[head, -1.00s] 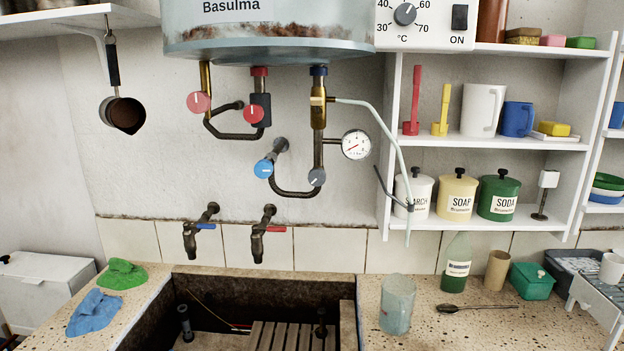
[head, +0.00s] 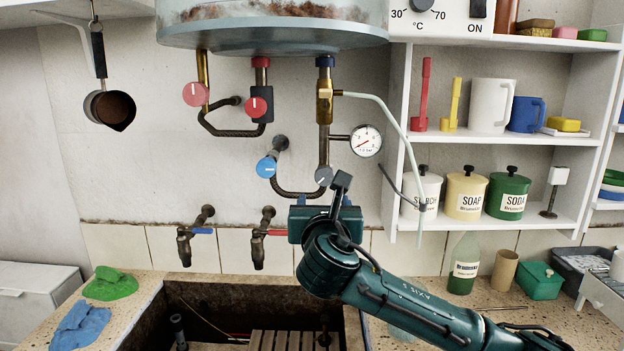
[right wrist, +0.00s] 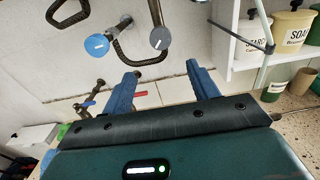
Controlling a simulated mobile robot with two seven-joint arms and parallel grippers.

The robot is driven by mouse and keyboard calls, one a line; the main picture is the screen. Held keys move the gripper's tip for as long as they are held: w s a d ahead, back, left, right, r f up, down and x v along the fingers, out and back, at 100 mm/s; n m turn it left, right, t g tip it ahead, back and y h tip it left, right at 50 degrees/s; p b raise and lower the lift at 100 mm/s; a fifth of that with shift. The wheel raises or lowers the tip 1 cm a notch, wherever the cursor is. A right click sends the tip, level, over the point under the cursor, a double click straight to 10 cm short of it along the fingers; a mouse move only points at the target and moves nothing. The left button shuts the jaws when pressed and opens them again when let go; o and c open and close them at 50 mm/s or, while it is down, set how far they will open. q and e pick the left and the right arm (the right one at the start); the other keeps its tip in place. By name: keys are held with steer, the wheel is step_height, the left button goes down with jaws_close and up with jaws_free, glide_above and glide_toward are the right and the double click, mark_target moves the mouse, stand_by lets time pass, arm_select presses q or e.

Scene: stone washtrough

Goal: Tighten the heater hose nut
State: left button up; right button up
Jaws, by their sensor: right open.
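The rusty heater tank (head: 270,28) hangs at the top. Below it, a dark braided hose (head: 232,132) loops between a brass pipe and the red-collared fitting (head: 262,76). A second braided hose (head: 293,192) runs from the blue-knob valve (head: 266,167) to the grey round end (head: 323,176) under the blue-collared brass pipe (head: 324,112). I cannot tell which part is the task's nut. My right gripper (head: 324,200) is open and empty just below that second hose. The right wrist view shows its blue fingers (right wrist: 162,85) apart, below the grey end (right wrist: 161,38). My left gripper is out of view.
Two wall taps (head: 185,245) stand over the sunken trough (head: 230,292). A pressure gauge (head: 365,141) and a pale tube (head: 408,145) are right of the pipe. A white shelf (head: 480,137) with jars stands at the right.

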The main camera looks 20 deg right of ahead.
mark_target(324, 178)
steer(key=x, duration=0.4)
steer(key=p+x, duration=0.1)
steer(key=x, duration=0.3)
steer(key=r+p+x, duration=0.1)
steer(key=x, duration=0.4)
steer(key=shift+d, duration=0.25)
steer(key=shift+c, duration=0.2)
steer(key=shift+f, duration=0.1)
steer(key=c, duration=0.9)
